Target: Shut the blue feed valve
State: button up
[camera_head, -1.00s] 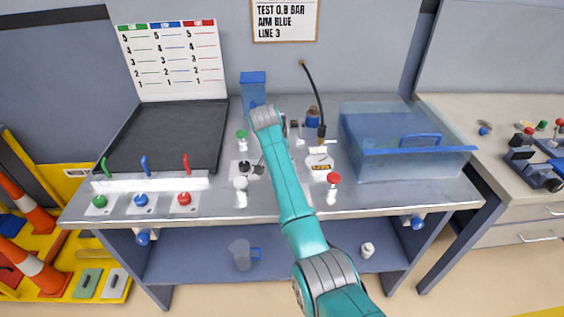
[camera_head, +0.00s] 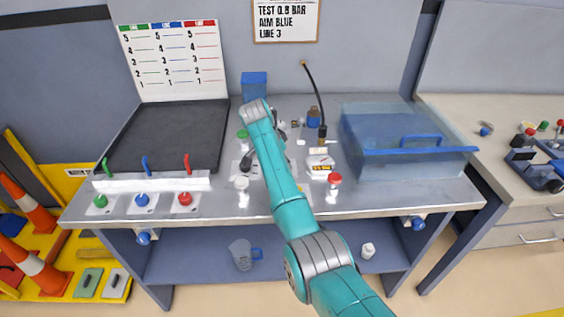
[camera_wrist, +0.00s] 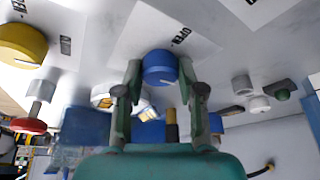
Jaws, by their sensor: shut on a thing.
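In the wrist view, a round blue valve knob (camera_wrist: 160,66) sits on a pale plate marked OPEN. My gripper (camera_wrist: 160,80) has one finger on each side of the knob and is shut on it. In the head view my teal arm reaches over the bench and hides the knob and the gripper fingers. A yellow knob (camera_wrist: 20,45) sits on its own plate to the left in the wrist view.
A red-capped part (camera_head: 334,180) and a gauge (camera_head: 320,163) stand right of my arm. A white-topped part (camera_head: 241,185) and a green-capped part (camera_head: 242,137) stand left. A clear blue box (camera_head: 390,150) fills the bench's right side.

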jog(key=o, duration=1.1)
jog(key=shift+o, duration=0.2)
jog(key=v, duration=1.2)
